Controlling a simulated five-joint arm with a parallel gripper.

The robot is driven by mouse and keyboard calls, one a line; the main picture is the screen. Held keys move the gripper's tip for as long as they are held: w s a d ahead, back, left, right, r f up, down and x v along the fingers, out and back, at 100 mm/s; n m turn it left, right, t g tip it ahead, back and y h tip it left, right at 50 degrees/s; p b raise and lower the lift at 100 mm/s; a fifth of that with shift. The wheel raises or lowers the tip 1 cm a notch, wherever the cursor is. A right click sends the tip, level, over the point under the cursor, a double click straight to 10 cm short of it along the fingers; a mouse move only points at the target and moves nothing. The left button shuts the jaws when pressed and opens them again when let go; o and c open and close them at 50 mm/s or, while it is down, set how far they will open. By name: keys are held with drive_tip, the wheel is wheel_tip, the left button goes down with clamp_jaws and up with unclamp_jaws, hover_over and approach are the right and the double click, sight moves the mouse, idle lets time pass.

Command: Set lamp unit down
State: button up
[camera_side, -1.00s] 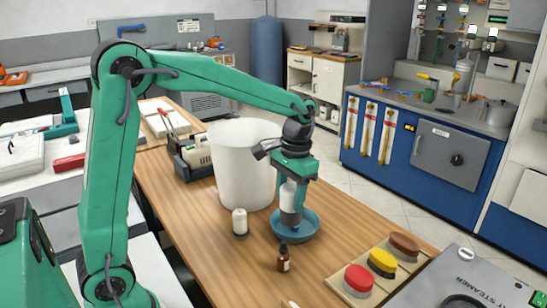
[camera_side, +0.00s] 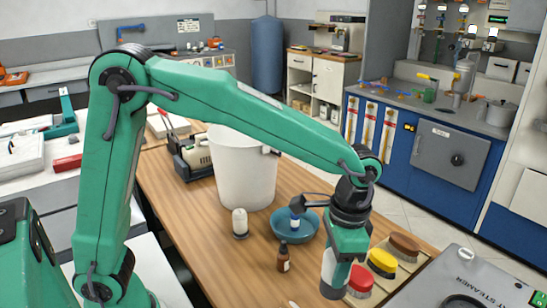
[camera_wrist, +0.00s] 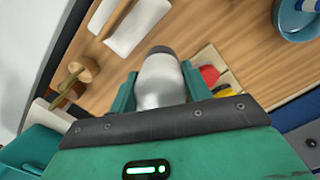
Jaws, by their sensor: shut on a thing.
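My gripper (camera_side: 345,258) is shut on the lamp unit (camera_side: 331,277), a whitish rounded cylinder with a dark grey end. It hangs from the jaws at the near right part of the wooden table, just left of the red brush in the side view. Whether its lower end touches the table cannot be told. In the wrist view the lamp unit (camera_wrist: 161,84) sits between the two green fingers of my gripper (camera_wrist: 156,92), its dark end pointing away.
Red (camera_side: 360,280), yellow (camera_side: 382,263) and brown (camera_side: 405,244) brushes sit close by on a wooden rack. A blue bowl (camera_side: 281,232) holds a small white-and-blue bottle.

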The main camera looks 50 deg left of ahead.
drive_tip(key=s+d+f+m, duration=0.1)
drive_tip(key=s+d+m, duration=0.3)
drive_tip(key=s+d, duration=0.5)
drive_tip(key=shift+d+f+m, duration=0.3)
drive_tip(key=shift+d+f, duration=0.05)
drive_tip(key=shift+d, duration=0.85)
drive_tip(key=shift+f, duration=4.8)
drive_tip(key=shift+f, duration=0.15)
drive_tip(key=o, duration=1.1)
